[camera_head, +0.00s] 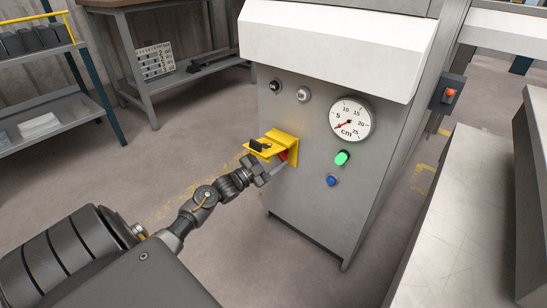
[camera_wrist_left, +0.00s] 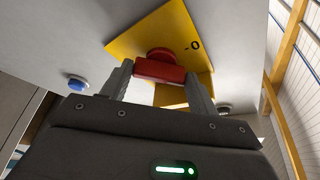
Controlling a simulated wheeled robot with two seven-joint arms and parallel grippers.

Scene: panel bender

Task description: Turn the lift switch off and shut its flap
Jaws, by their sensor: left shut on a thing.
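The lift switch is a red knob with a bar grip (camera_wrist_left: 160,70) on a yellow plate (camera_wrist_left: 150,33) with a dash and "0" mark. In the head view the red knob (camera_head: 283,156) shows only in part. My right gripper is not in view.
The grey machine panel carries a round cm dial (camera_head: 350,119), a lit green button (camera_head: 342,158), a blue button (camera_head: 331,181) and two small knobs (camera_head: 303,94). A white hood (camera_head: 340,45) juts out above. A grey table (camera_head: 460,220) stands at right; open floor lies at left.

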